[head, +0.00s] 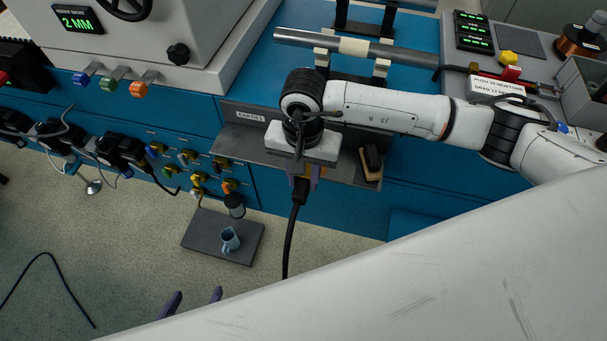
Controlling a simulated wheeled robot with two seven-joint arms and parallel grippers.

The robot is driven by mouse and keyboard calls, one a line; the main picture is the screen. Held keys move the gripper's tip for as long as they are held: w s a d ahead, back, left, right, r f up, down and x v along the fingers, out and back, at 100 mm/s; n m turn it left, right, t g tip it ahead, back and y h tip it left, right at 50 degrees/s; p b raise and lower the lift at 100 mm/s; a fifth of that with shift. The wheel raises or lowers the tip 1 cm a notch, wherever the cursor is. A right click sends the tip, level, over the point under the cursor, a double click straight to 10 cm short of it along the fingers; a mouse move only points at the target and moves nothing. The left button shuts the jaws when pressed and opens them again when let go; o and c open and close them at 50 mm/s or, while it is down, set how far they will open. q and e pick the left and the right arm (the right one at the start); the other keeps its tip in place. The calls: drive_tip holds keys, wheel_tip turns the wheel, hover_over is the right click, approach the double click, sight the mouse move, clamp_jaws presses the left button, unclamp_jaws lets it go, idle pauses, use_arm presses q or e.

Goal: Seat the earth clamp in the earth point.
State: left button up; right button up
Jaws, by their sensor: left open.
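The black earth clamp (300,191) with its black cable hanging down is at my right gripper (305,177), in front of the grey shelf on the blue bed. The gripper's purple fingers are on both sides of the clamp and look shut on it. A plate that seems to read EARTH (251,115) is on the panel behind the shelf. The earth point itself is not clearly seen; my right wrist covers that part of the shelf. My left gripper (196,294) shows only its purple fingertips at the bottom, open and empty above the floor.
The grey shelf (238,139) carries a dark block on a tan base (371,162) at its right end. Coloured connectors (188,157) line the blue front to the left. Cables hang at the left.

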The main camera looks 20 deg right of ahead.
sight(300, 193)
clamp_jaws()
drive_tip(key=shift+s+a, duration=0.15)
drive_tip(key=shift+a, duration=0.05)
drive_tip(key=shift+s+a, duration=0.45)
drive_tip(key=shift+s, duration=0.25)
drive_tip(key=shift+s+a, duration=0.25)
drive_tip(key=shift+s, duration=0.2)
drive_tip(key=shift+s+a+p, duration=0.3)
drive_tip(key=shift+s+a, duration=0.5)
drive_tip(key=shift+s, duration=0.35)
